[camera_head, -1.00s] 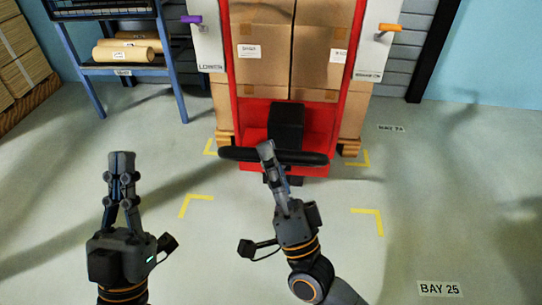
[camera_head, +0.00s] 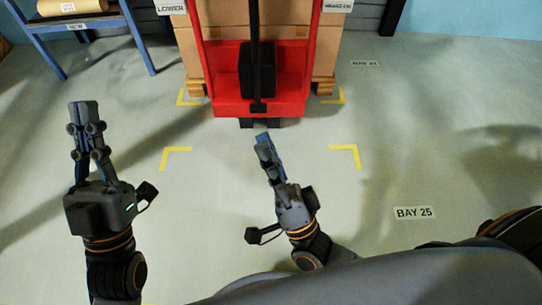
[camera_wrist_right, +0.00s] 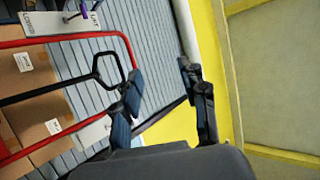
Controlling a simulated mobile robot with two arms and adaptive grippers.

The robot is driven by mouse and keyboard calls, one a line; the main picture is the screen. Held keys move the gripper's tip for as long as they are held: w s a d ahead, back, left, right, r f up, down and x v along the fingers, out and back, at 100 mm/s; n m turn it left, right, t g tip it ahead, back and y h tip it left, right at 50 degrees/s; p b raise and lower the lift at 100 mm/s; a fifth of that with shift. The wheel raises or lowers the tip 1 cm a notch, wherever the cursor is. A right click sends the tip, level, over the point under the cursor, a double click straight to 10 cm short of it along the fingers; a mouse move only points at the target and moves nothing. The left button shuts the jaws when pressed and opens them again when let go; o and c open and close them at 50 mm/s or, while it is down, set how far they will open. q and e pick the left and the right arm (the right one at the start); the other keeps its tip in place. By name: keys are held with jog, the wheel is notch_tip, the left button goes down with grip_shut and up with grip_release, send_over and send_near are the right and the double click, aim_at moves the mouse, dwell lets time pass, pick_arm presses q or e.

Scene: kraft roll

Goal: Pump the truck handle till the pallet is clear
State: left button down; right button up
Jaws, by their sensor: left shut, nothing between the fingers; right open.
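The red pallet truck (camera_head: 285,98) stands in front of the boxes. Its black handle shaft (camera_head: 254,55) is upright, with the top out of the head view. The wrist view shows the shaft (camera_wrist_right: 40,94) ending in a black loop handle (camera_wrist_right: 108,58). The wooden pallet (camera_head: 323,87) shows at either side of the truck; I cannot tell whether it is off the floor. My right gripper (camera_head: 265,142) is open and empty, in front of the truck and apart from the handle; its fingers also show in the wrist view (camera_wrist_right: 163,90). My left gripper (camera_head: 84,108) is shut and empty, further left.
Yellow corner marks (camera_head: 345,150) lie on the floor around the truck. A blue shelf (camera_head: 85,22) with a cardboard roll (camera_head: 70,7) stands at upper left. A BAY 25 label (camera_head: 415,213) lies on open floor at right. White panels (camera_head: 170,6) flank the truck.

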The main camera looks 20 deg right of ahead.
jog(key=shift+v, duration=0.85)
jog(key=shift+r, duration=0.1)
